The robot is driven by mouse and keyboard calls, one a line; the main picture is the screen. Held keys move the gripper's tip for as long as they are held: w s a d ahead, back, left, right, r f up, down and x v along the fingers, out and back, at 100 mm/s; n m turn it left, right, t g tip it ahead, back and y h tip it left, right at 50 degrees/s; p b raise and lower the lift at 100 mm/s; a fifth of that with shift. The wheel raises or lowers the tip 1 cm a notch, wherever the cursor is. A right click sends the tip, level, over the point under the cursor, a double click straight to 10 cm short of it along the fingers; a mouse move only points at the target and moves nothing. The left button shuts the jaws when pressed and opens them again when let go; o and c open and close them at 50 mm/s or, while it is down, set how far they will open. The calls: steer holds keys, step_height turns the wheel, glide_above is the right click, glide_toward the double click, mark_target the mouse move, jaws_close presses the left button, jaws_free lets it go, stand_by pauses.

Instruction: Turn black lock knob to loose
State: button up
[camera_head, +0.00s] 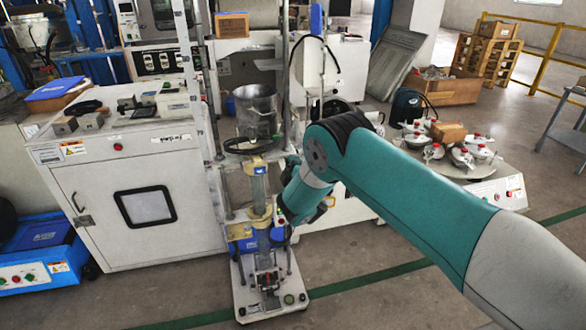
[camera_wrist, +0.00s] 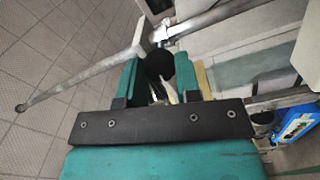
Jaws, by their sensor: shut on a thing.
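In the wrist view, my gripper (camera_wrist: 158,78) has its two teal fingers closed on either side of a black knob (camera_wrist: 155,62). The knob sits between the fingers, beside a pale metal bar, and its markings are hidden. In the head view, my gripper is mostly hidden behind my arm. It is at the right side of the upright testing machine (camera_head: 262,190), a tall narrow frame with a clear cylinder and blue parts. The knob cannot be made out in the head view.
A long metal lever (camera_wrist: 75,80) reaches out to the left of the knob in the wrist view. A white cabinet (camera_head: 140,205) stands left of the machine. The floor in front is clear.

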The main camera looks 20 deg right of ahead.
steer(key=shift+n, duration=0.8)
steer(key=shift+d, duration=0.1)
steer(key=o, duration=0.9)
steer(key=shift+o, duration=0.2)
steer(key=shift+s, duration=0.1)
steer(key=s+b, duration=1.7)
steer(key=b, duration=0.7)
steer(key=shift+f, duration=0.3)
